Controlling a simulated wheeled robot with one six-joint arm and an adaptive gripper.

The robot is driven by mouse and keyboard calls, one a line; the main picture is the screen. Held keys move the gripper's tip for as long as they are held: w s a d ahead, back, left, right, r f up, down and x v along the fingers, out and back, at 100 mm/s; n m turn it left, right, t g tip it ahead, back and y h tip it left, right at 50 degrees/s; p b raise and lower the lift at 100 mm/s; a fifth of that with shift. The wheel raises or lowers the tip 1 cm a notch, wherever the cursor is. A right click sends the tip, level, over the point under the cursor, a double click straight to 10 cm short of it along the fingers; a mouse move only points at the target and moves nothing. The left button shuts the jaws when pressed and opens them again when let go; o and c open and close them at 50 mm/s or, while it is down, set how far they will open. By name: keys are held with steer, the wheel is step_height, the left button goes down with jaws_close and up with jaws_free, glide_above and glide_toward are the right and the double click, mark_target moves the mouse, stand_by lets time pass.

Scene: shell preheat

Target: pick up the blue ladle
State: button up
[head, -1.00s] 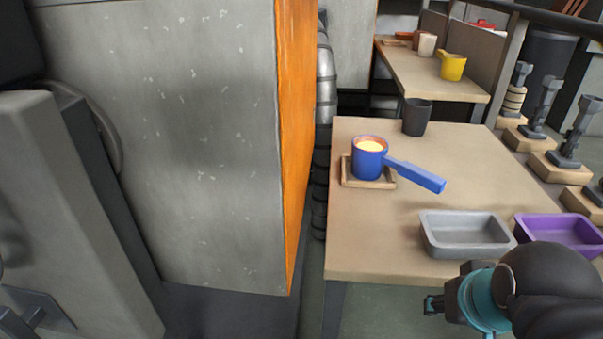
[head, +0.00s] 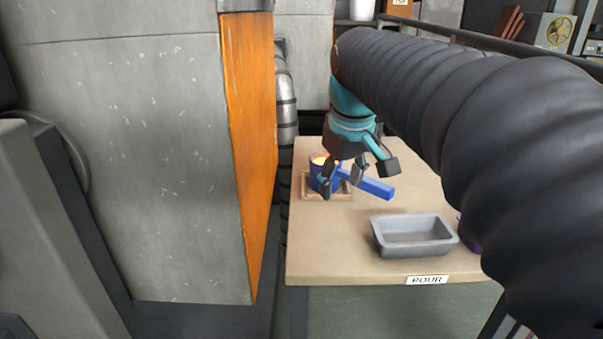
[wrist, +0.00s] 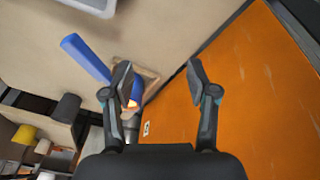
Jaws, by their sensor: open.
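The blue ladle (head: 376,188) stands on a small wooden tray (head: 345,196) on the table, with glowing orange contents in its cup. Its handle points right and toward the front. My gripper (head: 358,175) is open and empty, above the ladle in the head view, and hides part of the cup and handle.
A grey bin (head: 414,237) stands at the table's front right, behind a "POUR" label (head: 427,280). A purple bin (head: 470,233) is mostly hidden by my arm. A large grey block with an orange side (head: 247,150) stands left of the table (head: 330,250).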

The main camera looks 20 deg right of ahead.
steer(key=w+d+r+n+g, duration=0.2)
steer(key=w+d, duration=0.4)
steer(key=w, duration=0.1)
steer(key=w+d+r+n+g, duration=0.1)
steer(key=w+d+r, duration=0.1)
steer(key=w+d, duration=0.4)
steer(key=f, duration=0.3)
steer(key=f+b, duration=0.1)
steer(key=f, duration=0.1)
steer(key=w+a+f+b, duration=0.1)
steer(key=f, duration=0.2)
steer(key=shift+f, duration=0.3)
steer(key=shift+a+f+b, duration=0.15)
steer(key=shift+f+b, duration=0.15)
steer(key=shift+f, duration=1.05)
steer(key=shift+a+f+b, duration=0.1)
steer(key=shift+f+b, duration=0.2)
steer(key=shift+f, duration=1.05)
jaws_close()
